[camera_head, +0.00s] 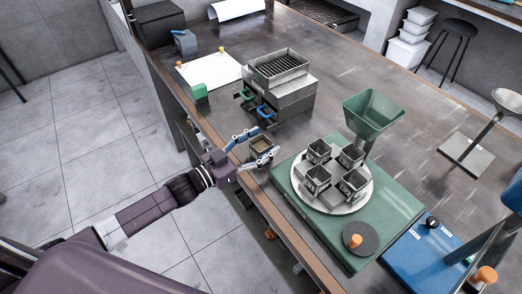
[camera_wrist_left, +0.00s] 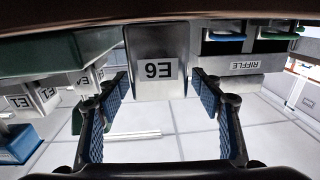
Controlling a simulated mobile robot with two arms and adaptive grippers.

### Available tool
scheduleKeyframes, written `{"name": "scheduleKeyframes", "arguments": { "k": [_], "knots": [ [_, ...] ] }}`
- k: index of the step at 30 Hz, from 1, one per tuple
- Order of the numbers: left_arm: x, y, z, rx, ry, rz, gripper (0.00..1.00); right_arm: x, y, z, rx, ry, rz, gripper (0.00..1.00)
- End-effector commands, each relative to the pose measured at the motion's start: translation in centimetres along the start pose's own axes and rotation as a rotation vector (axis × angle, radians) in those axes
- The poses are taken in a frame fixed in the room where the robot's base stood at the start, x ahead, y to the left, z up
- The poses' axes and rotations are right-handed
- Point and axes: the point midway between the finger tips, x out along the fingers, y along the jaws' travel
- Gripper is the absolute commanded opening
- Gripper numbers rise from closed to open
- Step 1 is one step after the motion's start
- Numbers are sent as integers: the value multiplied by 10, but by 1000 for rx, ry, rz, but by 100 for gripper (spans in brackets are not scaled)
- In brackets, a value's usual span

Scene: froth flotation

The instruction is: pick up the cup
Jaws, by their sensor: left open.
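The cup (camera_head: 262,144) is a small square metal container with brown material inside, standing near the table's front edge. In the left wrist view the cup (camera_wrist_left: 157,45) shows a label that seems to read E6. My left gripper (camera_head: 262,145) is open, with its blue-padded fingers on either side of the cup in the head view. In the left wrist view its fingers (camera_wrist_left: 160,90) stand wide apart, with the cup between and beyond their tips; gaps show on both sides. My right gripper is not in view.
A green machine (camera_head: 395,225) with a round plate (camera_head: 363,202) holding several similar cups and a green hopper (camera_head: 372,115) is to the right. A metal riffle box (camera_head: 285,95) with blue and green handles stands behind.

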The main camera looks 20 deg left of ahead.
Motion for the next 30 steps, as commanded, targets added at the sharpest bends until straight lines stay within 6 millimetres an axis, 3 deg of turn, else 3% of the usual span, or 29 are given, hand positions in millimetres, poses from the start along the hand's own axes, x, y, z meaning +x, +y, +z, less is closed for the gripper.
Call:
{"name": "scheduleKeyframes", "arguments": {
  "k": [2,15,25,30],
  "knots": [
    [0,0,0,0,0,0,58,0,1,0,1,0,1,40],
    [0,0,0,0,0,0,9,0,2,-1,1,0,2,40],
    [0,0,-4,1,3,0,8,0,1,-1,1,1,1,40],
    [0,0,-17,2,5,1,8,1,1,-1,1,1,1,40]
  ]
}}
